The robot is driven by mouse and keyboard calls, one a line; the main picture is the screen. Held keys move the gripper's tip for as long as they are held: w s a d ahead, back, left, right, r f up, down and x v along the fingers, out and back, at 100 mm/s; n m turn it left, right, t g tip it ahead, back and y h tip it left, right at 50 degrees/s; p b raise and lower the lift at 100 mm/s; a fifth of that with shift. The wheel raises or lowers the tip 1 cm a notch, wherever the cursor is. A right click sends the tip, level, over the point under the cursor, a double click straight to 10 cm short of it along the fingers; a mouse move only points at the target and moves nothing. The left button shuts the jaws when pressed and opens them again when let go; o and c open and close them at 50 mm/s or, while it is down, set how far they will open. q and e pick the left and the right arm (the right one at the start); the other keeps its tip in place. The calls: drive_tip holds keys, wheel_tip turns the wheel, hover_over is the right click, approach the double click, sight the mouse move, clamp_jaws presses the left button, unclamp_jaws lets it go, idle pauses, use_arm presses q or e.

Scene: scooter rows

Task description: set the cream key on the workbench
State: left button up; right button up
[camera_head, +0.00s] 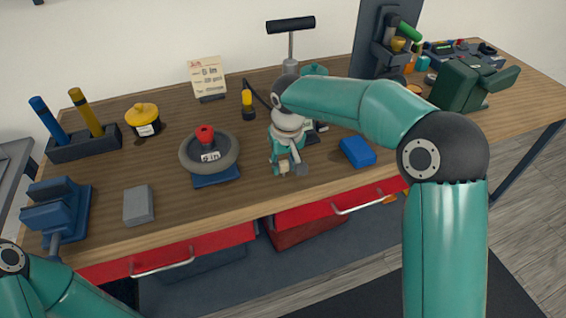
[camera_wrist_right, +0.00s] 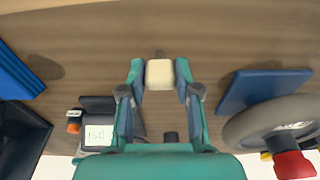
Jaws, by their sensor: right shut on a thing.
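The cream key (camera_head: 284,168) is a small pale block between the fingertips of my right gripper (camera_head: 289,167). In the right wrist view the cream key (camera_wrist_right: 160,74) shows squarely between the two teal fingers of the right gripper (camera_wrist_right: 160,80), which are shut on it. A small dark stub shows just beyond the key. The gripper points down over the front middle of the wooden workbench (camera_head: 170,195). I cannot tell whether the key touches the wood.
A grey tyre (camera_head: 226,158) on a blue base stands left of the right gripper, and a blue block (camera_head: 357,152) lies to its right. A grey block (camera_head: 139,205) and blue vise (camera_head: 55,208) are farther left. Red drawers (camera_head: 330,205) sit under the front edge.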

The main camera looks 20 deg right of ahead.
drive_tip(key=o, duration=0.9)
drive_tip(key=shift+c, duration=0.2)
wheel_tip(320, 180, up, 12)
drive_tip(key=s, duration=0.1)
drive_tip(key=shift+s+p, duration=0.35)
drive_tip(key=shift+s, duration=0.05)
